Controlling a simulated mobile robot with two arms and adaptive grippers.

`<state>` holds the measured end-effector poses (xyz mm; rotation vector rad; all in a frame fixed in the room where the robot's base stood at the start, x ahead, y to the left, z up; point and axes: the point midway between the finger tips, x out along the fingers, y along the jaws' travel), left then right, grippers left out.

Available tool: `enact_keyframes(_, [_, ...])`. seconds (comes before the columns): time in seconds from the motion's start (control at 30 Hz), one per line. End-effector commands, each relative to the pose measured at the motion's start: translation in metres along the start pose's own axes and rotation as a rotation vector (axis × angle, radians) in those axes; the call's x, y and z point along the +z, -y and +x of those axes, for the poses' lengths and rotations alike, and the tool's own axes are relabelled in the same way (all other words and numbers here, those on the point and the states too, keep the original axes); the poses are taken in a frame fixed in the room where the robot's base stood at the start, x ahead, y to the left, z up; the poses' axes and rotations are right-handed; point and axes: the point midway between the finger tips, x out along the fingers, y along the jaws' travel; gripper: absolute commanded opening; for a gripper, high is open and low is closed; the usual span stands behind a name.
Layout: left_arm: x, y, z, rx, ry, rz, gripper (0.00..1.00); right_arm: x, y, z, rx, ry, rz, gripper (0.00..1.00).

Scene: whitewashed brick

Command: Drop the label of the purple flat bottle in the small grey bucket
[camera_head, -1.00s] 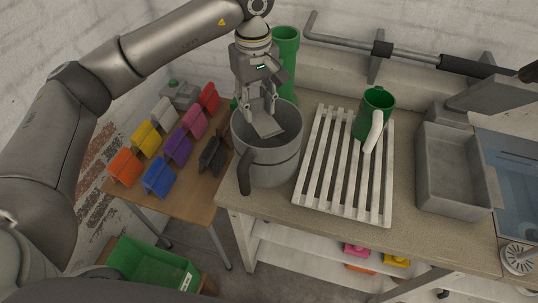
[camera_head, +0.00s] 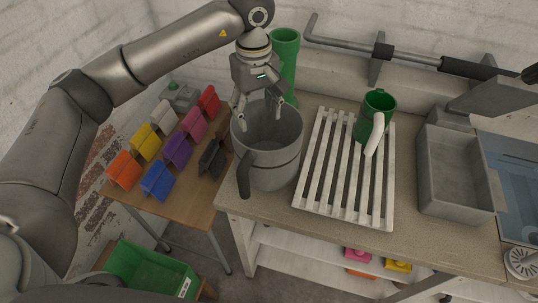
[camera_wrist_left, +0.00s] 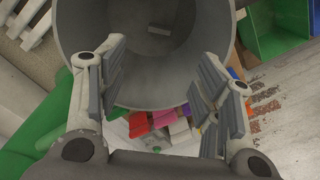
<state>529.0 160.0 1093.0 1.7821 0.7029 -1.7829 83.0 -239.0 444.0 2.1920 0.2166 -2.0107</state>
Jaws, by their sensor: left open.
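The small grey bucket (camera_head: 268,176) stands at the left end of the worktop, with a dark handle on its front. My left gripper (camera_head: 262,108) is above the bucket's mouth, its fingers spread and nothing between them. In the left wrist view the open fingers (camera_wrist_left: 162,68) are over the bucket's rim (camera_wrist_left: 70,28). A small grey piece, apparently the label (camera_wrist_left: 160,30), lies at the bottom inside the bucket. A purple flat item (camera_head: 177,149) stands among coloured ones on the low wooden table; I cannot tell if it is the bottle. My right gripper is not in view.
A white slatted rack (camera_head: 338,180) with a green mug (camera_head: 373,108) is right of the bucket, then a grey basin (camera_head: 455,185). A green cylinder (camera_head: 286,60) stands behind the bucket. A green crate (camera_head: 150,270) is below the wooden table (camera_head: 195,200).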

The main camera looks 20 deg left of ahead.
Motion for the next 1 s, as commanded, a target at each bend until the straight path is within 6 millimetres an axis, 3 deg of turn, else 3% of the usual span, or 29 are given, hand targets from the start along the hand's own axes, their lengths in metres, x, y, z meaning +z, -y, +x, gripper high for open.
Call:
enact_keyframes(0.17, [0.0,-0.001,-0.021,0.005,-0.003,0.0,0.6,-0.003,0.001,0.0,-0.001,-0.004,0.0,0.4])
enact_keyframes(0.5, [0.0,-0.001,-0.095,0.004,-0.003,0.0,0.6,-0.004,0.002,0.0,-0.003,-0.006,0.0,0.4])
enact_keyframes(0.73, [0.0,0.0,-0.116,0.002,-0.002,0.0,0.6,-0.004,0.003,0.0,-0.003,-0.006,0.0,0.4])
enact_keyframes(1.0, [0.0,0.0,-0.119,0.0,0.0,0.0,0.6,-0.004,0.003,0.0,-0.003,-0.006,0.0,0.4])
